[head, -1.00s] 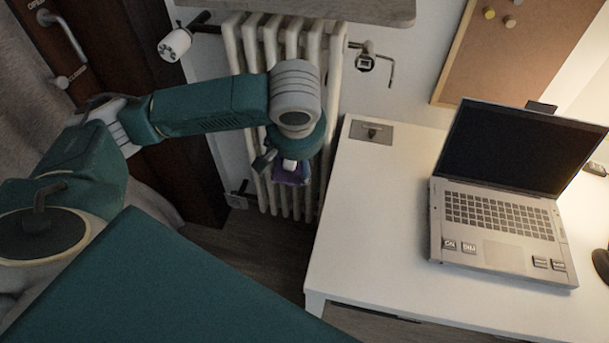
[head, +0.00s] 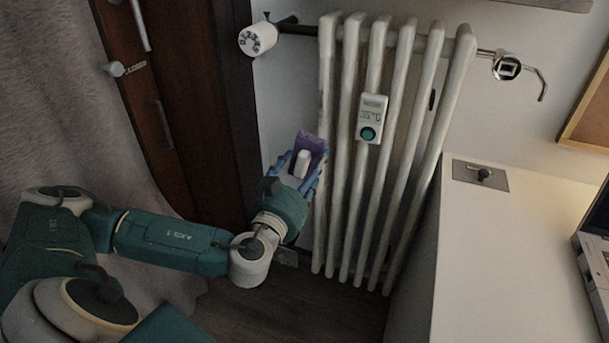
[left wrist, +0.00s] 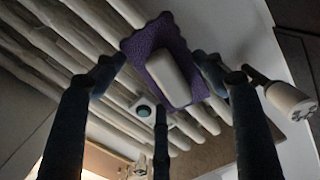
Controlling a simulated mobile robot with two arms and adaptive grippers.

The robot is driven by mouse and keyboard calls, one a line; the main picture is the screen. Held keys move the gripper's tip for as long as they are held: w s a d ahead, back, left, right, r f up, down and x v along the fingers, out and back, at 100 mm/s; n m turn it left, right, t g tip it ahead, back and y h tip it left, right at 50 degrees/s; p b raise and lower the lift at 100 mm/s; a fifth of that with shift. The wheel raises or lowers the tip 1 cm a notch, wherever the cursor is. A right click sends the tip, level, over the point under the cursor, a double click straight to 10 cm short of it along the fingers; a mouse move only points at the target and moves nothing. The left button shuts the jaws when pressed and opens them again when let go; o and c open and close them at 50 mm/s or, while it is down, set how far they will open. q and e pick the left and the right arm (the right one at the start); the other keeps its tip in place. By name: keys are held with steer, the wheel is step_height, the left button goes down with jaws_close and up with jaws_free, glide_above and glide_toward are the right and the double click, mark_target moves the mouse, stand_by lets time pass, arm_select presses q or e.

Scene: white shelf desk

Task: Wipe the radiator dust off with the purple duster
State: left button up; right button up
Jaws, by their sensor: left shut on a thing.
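The purple duster (head: 312,143) has a white handle block, and my left gripper (head: 298,172) is shut on it. In the left wrist view the duster (left wrist: 140,45) sits between the fingers (left wrist: 160,80), its purple pad facing the radiator. The white radiator (head: 400,100) stands against the wall, its ribs upright. The duster is at the radiator's left edge; I cannot tell whether it touches the ribs. Darker smudges show on some ribs, but I cannot tell if they are dust. My right gripper is not in view.
A white meter with a teal button (head: 371,119) is mounted on the ribs. A thermostat knob (head: 257,39) is at upper left and a metal valve (head: 507,67) at upper right. The white desk (head: 520,250) with a laptop (head: 597,245) stands at right. A dark door (head: 190,90) is at left.

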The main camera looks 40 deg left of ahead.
arm_select(q)
steer(key=shift+w+r, duration=0.15)
steer(key=shift+w, duration=0.25)
steer(key=shift+p+x, duration=0.4)
steer(key=shift+x, duration=2.2)
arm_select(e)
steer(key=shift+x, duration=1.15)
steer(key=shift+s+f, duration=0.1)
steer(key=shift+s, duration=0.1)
arm_select(q)
steer(key=shift+w, duration=0.2)
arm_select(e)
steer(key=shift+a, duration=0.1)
arm_select(q)
steer(key=shift+w+a, duration=0.1)
steer(key=shift+w, duration=0.2)
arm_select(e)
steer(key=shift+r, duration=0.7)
arm_select(q)
steer(key=shift+w+a+b, duration=0.1)
steer(key=shift+w+b, duration=0.15)
steer(key=shift+b, duration=0.05)
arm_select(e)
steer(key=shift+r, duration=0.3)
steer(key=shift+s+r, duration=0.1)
